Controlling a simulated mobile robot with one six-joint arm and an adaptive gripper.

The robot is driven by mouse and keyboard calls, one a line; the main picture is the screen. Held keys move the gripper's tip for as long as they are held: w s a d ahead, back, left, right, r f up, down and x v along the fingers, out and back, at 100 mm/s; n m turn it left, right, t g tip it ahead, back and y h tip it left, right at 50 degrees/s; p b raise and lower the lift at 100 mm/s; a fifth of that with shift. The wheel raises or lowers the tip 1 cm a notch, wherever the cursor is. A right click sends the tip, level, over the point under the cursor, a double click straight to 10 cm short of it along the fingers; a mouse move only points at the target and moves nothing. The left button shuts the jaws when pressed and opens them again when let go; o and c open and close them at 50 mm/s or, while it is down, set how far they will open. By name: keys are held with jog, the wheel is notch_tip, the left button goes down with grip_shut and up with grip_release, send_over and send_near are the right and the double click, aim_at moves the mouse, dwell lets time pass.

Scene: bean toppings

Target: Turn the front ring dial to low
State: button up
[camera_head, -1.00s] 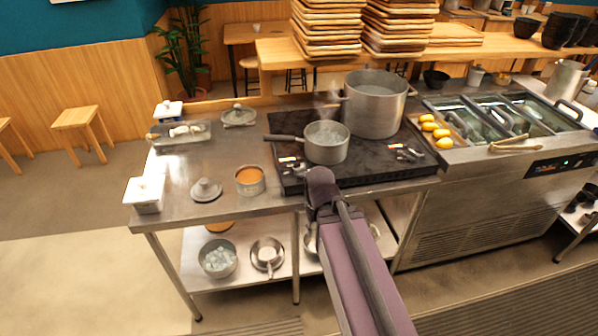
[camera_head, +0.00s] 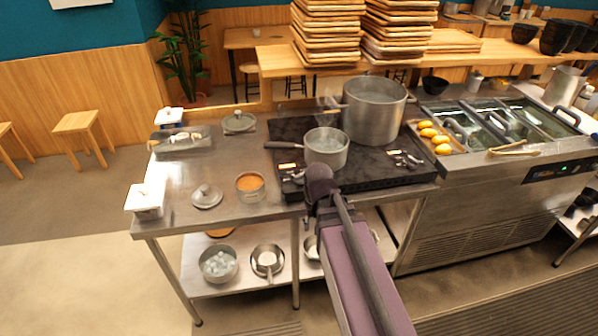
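The black two-burner stove (camera_head: 378,180) stands on the steel counter, with small controls at its left (camera_head: 291,171) and right (camera_head: 405,158) front. The dials are too small for me to read their settings, and I cannot clearly make out the front ring dial. A small steel pot (camera_head: 326,157) with a long dark handle stands on the left front. A large pot (camera_head: 374,116) stands behind it to the right. My arm reaches up from the bottom to the stove's front edge, below the small pot. Its dark wrist hides my fingertips and part of the stove front.
On the counter left of the stove are an orange-filled tin (camera_head: 250,186), a lid (camera_head: 207,196) and a white container (camera_head: 145,201). A tray of yellow items (camera_head: 434,137) and sunken bins lie right. Bowls (camera_head: 218,263) stand on the lower shelf.

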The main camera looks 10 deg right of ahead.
aim_at(300, 175)
jog(key=w+r+m+p, duration=0.6)
jog(key=w+r, duration=0.1)
jog(key=w, duration=0.4)
jog(key=w+r+m+p, duration=0.6)
jog(key=w, duration=0.6)
jog(key=shift+w+r+p, duration=0.15)
jog(key=shift+r+p, duration=0.25)
jog(key=shift+f, duration=0.15)
notch_tip(300, 175, down, 14)
jog(key=b, duration=1.3)
jog(key=shift+r+b, duration=0.25)
jog(key=shift+b, duration=0.1)
grip_shut()
